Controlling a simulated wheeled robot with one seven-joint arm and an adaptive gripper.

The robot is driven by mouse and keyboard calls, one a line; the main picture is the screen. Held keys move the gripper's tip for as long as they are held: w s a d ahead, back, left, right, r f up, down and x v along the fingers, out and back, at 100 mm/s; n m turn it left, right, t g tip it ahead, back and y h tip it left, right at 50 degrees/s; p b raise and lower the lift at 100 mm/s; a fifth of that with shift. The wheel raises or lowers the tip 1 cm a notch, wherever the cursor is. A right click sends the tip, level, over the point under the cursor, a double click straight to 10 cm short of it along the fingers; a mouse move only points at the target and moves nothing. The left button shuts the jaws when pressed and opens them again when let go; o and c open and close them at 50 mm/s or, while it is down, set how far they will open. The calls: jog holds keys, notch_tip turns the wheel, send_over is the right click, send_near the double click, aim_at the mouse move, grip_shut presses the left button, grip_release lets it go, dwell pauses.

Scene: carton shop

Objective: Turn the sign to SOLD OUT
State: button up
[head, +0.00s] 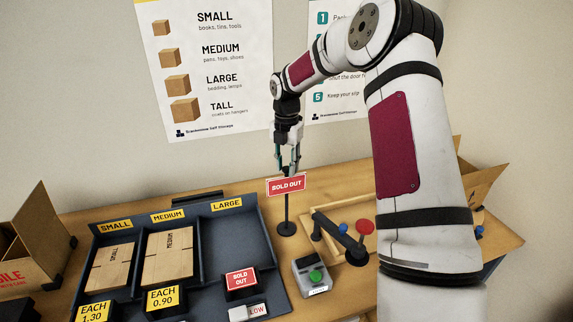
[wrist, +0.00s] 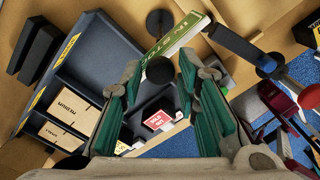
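The sign (head: 286,185) stands on a thin dark post with a round base (head: 286,229). Its red SOLD OUT face is toward the head camera. The wrist view shows the sign's green face (wrist: 176,40), with pale lettering that looks like IN STOCK, on the far side. My gripper (head: 288,168) points down right above the sign. In the wrist view its green-padded fingers (wrist: 163,80) are apart. A dark round knob (wrist: 160,72) shows between them, with small gaps on both sides. Whether the fingers touch the sign cannot be told.
A dark tray (head: 215,241) with SMALL, MEDIUM and LARGE bays is at left; LARGE is empty. A SOLD OUT block (head: 241,280) stands in front. A green-button box (head: 315,278) and a dark bar tool with a red knob (head: 365,226) are near the post.

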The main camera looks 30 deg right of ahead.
jog(key=shift+o, duration=0.4)
notch_tip(320, 180, up, 12)
dwell(0.4)
dwell(0.4)
jog(key=s+a+r+m+t+h, duration=0.2)
jog(key=s+a+r+m, duration=0.9)
jog(key=s, duration=0.4)
jog(key=s+a+f+m+t+y, duration=0.1)
jog(key=s+a+m, duration=0.1)
jog(key=s+m, duration=0.5)
jog(key=s+a+f+m+t+y, duration=0.1)
jog(key=s+a+f+m+t, duration=0.1)
jog(key=s+m, duration=0.5)
jog(key=s+a, duration=0.1)
jog(key=s, duration=0.5)
jog(key=shift+s, duration=0.3)
jog(key=shift+a, duration=0.1)
